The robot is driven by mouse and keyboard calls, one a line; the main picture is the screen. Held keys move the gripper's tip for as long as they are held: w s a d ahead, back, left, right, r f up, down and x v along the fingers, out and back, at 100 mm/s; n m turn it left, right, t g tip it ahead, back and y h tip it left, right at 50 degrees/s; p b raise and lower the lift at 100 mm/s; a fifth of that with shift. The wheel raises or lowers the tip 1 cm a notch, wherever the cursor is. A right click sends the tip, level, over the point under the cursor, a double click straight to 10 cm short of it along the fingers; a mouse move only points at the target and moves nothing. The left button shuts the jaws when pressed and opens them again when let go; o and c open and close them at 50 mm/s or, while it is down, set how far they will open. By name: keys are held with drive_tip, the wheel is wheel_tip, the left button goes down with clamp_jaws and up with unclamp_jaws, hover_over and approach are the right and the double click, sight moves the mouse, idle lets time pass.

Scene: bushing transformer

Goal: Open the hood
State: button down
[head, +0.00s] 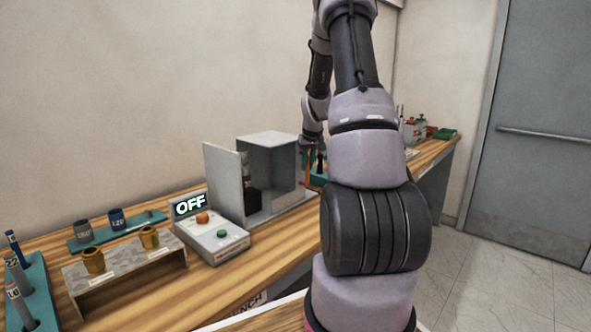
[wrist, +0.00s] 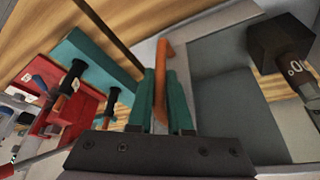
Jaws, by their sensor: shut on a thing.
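The grey box-shaped hood (head: 268,165) stands on the bench in the head view, with a dark block (head: 252,198) in its opening. An upright grey panel (head: 224,180) is at its left. An orange handle (head: 308,170) is at the hood's right side. In the wrist view, the teal fingers of my gripper (wrist: 161,88) are shut around the orange handle (wrist: 164,62), beside a grey frame and panel (wrist: 228,100). In the head view my arm hides part of the gripper and the area right of the hood.
A stand with brass bushings (head: 120,258) is further left. A red tray (wrist: 75,112) with tools and a black-headed part (wrist: 282,42) show in the wrist view.

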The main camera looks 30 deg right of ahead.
drive_tip(key=shift+w+d, duration=0.3)
drive_tip(key=shift+d, duration=0.6)
drive_tip(key=shift+w+d, duration=0.3)
drive_tip(key=shift+d, duration=0.55)
drive_tip(key=c, duration=0.8)
unclamp_jaws()
drive_tip(key=shift+c, duration=0.2)
drive_tip(key=v, duration=1)
drive_tip(key=shift+s+r, duration=0.2)
drive_tip(key=shift+r, duration=0.15)
